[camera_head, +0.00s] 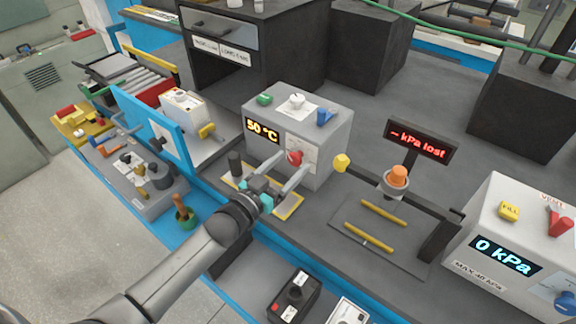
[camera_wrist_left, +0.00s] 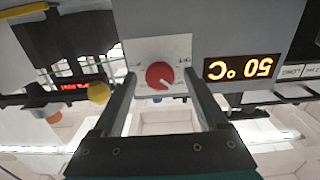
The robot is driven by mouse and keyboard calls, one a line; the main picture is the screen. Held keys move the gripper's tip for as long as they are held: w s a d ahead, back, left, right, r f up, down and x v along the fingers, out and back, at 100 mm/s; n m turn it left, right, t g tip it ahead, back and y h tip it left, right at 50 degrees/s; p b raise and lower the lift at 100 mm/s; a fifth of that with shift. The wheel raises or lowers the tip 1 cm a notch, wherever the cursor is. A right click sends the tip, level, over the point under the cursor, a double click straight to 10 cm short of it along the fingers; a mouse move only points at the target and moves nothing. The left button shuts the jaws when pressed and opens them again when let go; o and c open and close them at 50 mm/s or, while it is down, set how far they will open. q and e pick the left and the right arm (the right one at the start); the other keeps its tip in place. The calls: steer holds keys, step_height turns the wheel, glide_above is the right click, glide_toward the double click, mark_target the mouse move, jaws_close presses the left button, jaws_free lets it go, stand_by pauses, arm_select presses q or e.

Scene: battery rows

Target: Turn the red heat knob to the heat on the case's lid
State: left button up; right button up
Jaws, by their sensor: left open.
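The red heat knob (camera_head: 295,158) sits on a white dial plate (camera_head: 308,152) on the front of a grey box (camera_head: 330,122). The box's display (camera_head: 262,131) reads 50 °C. In the left wrist view the red knob (camera_wrist_left: 159,75) lies between my two fingers, with its pointer line and scale marks too small to read. My left gripper (camera_head: 282,168) is open, its fingers reaching toward the knob from the front left, one on each side. I see no clear contact. I cannot make out the case's lid or a heat written on it. My right gripper is not in view.
A yellow knob (camera_head: 341,162) stands right of the box. Green (camera_head: 264,99), white (camera_head: 297,101) and blue (camera_head: 326,117) controls are on its top. A station with an orange cap (camera_head: 398,176) and a "kPa lost" sign (camera_head: 421,142) is to the right. A blue panel (camera_head: 150,125) stands left.

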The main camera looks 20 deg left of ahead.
arm_select(q)
jaws_close()
stand_by(0.7)
